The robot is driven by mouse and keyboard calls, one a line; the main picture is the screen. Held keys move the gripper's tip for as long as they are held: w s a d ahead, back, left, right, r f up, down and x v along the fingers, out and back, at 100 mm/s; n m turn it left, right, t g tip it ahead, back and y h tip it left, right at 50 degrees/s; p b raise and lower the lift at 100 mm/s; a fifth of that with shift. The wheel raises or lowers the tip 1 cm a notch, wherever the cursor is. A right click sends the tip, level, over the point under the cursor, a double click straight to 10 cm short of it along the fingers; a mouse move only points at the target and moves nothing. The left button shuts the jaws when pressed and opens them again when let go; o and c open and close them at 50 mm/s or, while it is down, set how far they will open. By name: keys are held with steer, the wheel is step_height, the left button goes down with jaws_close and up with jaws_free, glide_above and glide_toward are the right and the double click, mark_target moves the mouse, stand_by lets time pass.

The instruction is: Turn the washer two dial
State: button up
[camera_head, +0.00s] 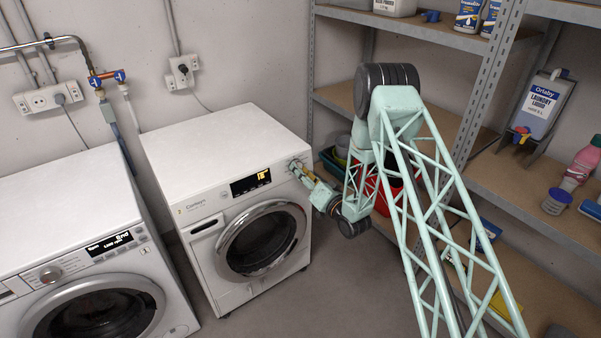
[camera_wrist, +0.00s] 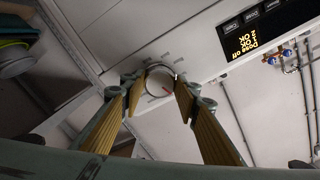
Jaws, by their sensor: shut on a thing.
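The right-hand white washer (camera_head: 212,148) has a round glass door, a lit display and a dial at the right end of its front panel. The dial (camera_wrist: 161,80) shows in the wrist view as a pale round knob with a red mark. My gripper (camera_head: 297,168) is at that panel end, with its yellow-padded fingers (camera_wrist: 159,84) on either side of the dial, shut on it. In the head view the gripper mostly hides the dial. The washer's display (camera_wrist: 250,38) shows yellow text, including "Dose off", upside down in the wrist view.
A second white washer (camera_head: 70,205) stands at the left with its own dial (camera_head: 50,274) and display. Metal shelves (camera_head: 440,115) with bottles and containers stand at the right, close to my arm. Pipes and sockets line the back wall. Grey floor (camera_head: 320,290) is clear in front.

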steer(key=shift+a+m+h, duration=0.1)
steer(key=shift+m+h, duration=0.2)
steer(key=shift+m, duration=1.5)
steer(key=o, duration=0.9)
steer(key=shift+c, duration=0.2)
steer(key=shift+s, duration=0.2)
steer(key=v, duration=1.1)
steer(key=shift+s+d, duration=0.2)
steer(key=shift+s, duration=0.15)
steer(key=shift+w, duration=0.1)
